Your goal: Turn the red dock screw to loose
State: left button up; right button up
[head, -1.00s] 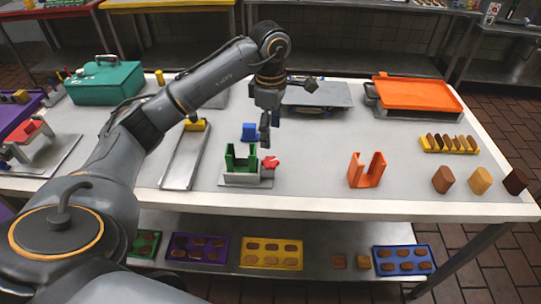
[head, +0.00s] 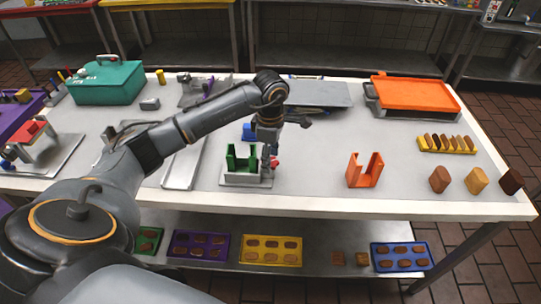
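The red dock screw (head: 275,162) is a small red knob at the right side of a grey dock base with a green U-shaped holder (head: 242,158), near the front middle of the table. In the head view my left gripper (head: 267,161) points down at the screw and covers much of it. The fingertips are at the knob's height, beside or around it; I cannot tell whether they touch it or how far apart they are. My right gripper is not in view.
An orange U-shaped holder (head: 365,170) stands to the right, with several brown and tan pieces beyond it. A blue block (head: 248,131) is just behind the dock. A metal tray (head: 183,163) lies to the left. The tabletop between dock and orange holder is clear.

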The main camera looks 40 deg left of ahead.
pick_arm(q)
jog(key=c, duration=0.7)
jog(key=shift+n, duration=0.3)
jog(key=n+b, duration=0.1)
jog(key=n, duration=0.2)
jog(key=shift+b, duration=0.3)
jog(key=shift+n+b, duration=0.55)
jog(key=shift+n, duration=2.25)
jog(key=o, duration=1.2)
